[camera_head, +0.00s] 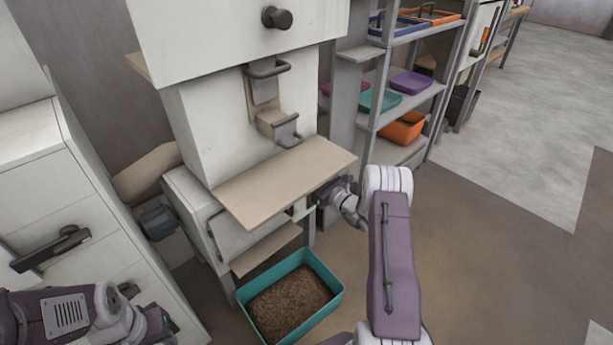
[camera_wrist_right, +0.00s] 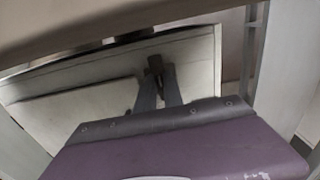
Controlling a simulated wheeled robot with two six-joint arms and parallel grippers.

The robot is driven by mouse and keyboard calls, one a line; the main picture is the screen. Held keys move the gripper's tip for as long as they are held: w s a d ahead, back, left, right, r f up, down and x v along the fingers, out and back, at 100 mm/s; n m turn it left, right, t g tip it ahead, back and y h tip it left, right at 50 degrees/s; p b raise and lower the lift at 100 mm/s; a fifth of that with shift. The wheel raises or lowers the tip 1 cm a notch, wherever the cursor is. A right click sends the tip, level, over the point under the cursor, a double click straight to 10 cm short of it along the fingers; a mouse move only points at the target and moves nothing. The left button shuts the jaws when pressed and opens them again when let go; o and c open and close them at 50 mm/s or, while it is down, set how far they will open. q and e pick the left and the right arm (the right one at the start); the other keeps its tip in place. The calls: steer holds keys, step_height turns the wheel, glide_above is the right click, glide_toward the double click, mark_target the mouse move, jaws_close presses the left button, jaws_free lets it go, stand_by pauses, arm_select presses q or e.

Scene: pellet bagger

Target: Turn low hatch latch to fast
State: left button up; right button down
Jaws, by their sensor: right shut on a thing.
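The low hatch (camera_head: 232,238) is a pale panel under the tan shelf of the bagger, partly hidden by that shelf. In the right wrist view the pale hatch panel (camera_wrist_right: 75,108) fills the middle, and the small dark brown latch (camera_wrist_right: 155,65) stands at its upper edge. My right gripper (camera_wrist_right: 160,82) is shut on the latch, its grey fingers at either side of it. In the head view my right gripper (camera_head: 320,194) reaches under the shelf's right end, its fingertips mostly hidden. Only my left arm shows at lower left; its gripper fingers are out of view.
The tan shelf (camera_head: 285,182) overhangs the hatch. A teal bin (camera_head: 338,296) of brown pellets stands on the floor below. A pale cabinet (camera_head: 85,190) is at left. A rack (camera_head: 385,75) with coloured trays stands behind at right. The floor at right is clear.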

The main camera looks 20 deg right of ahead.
steer(key=shift+s+a+f+n+b, duration=0.1)
steer(key=shift+a+f+n+b, duration=0.15)
steer(key=shift+n+b, duration=2.5)
steer(key=shift+s+a+f+n+b, duration=0.1)
steer(key=shift+f+n+b, duration=0.1)
steer(key=shift+n+b, duration=2.55)
steer(key=shift+a+f+n+b, duration=0.25)
steer(key=shift+n+b, duration=1.75)
steer(key=shift+n, duration=1.5)
steer(key=c, duration=1.5)
jaws_free()
steer(key=shift+o, duration=0.2)
steer(key=shift+d+r, duration=0.1)
